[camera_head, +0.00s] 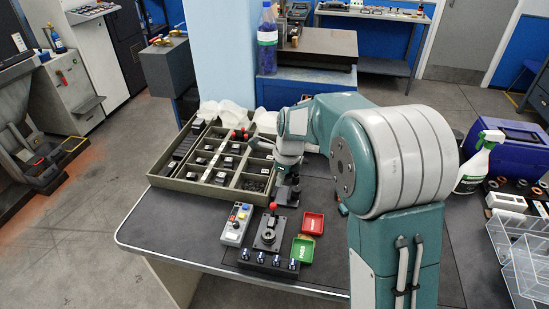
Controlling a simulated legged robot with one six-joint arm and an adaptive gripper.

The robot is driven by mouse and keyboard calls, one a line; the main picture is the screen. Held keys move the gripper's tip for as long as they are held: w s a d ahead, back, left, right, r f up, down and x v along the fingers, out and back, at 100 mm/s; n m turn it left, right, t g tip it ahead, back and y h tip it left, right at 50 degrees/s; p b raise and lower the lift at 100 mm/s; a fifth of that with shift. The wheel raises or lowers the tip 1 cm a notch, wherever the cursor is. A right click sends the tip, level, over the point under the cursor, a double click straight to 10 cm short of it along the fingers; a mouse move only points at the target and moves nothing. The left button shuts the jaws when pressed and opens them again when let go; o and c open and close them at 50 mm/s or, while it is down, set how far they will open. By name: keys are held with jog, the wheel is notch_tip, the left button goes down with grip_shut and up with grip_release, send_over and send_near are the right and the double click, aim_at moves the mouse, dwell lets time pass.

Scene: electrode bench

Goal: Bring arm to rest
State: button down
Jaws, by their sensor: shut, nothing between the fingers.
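My arm rises from the lower right, bends over the dark bench and reaches left. My gripper (287,192) points down at its end, just right of the sectioned tray (158,178). It is small in the picture and looks shut, with nothing seen held in it. It hangs above the bench between the tray and the black lever device (268,234). I cannot tell how far its tips are from the bench top. My arm hides part of the tray's right side and the bench behind it.
A spray bottle (478,163), a blue case (508,137) and clear trays (526,262) are on the right. A pale blue column (220,50) rises behind the tray.

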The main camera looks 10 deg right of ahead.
jog(key=s+d+r+n+t, duration=0.2)
jog(key=s+d+r+n, duration=0.2)
jog(key=s+r+n, duration=0.9)
jog(key=s+d+n+t+h, duration=0.1)
jog(key=s+n+t, duration=0.1)
jog(key=s+n, duration=0.8)
jog(key=s, duration=0.5)
jog(key=shift+s+d+r+n+t+h, duration=0.2)
jog(key=shift+d+r+n+t+h, duration=0.1)
jog(key=shift+r+h, duration=0.1)
